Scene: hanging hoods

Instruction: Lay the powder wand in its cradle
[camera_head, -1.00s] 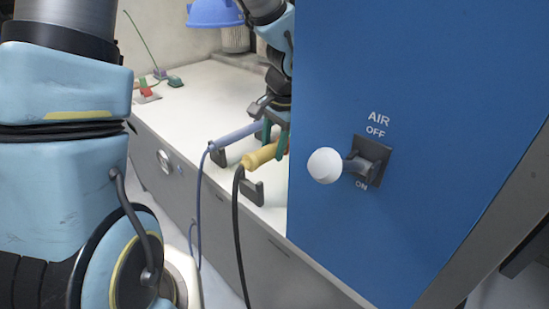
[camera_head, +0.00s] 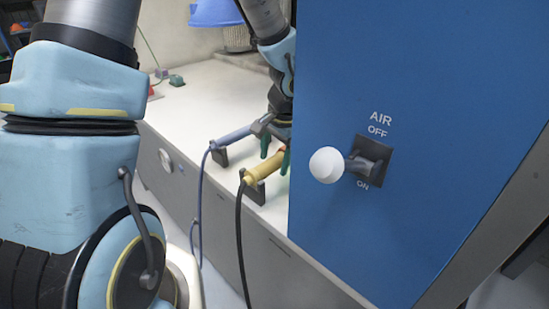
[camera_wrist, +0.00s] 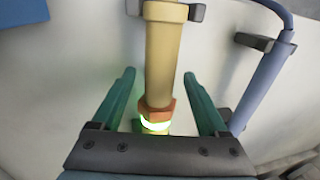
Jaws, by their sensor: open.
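A yellow wand, taken here as the powder wand (camera_head: 262,170), lies with its black-hosed end in a dark cradle (camera_head: 259,196) near the front edge of the white bench. In the wrist view the wand (camera_wrist: 160,55) runs lengthwise between the fingers, with an orange collar and a glowing green ring. The cradle (camera_wrist: 197,12) shows at the top, around its far end. My gripper (camera_head: 275,154) has green fingers. In the wrist view my gripper (camera_wrist: 158,74) is open, one finger each side of the wand, with gaps between. The wand's near end is hidden.
A blue wand (camera_head: 233,136) with a blue hose rests in another dark bracket (camera_head: 220,156) to the left. A blue panel (camera_head: 430,90) with a white-knobbed air lever (camera_head: 327,165) stands close on the right. The white bench (camera_head: 195,100) has clear room behind.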

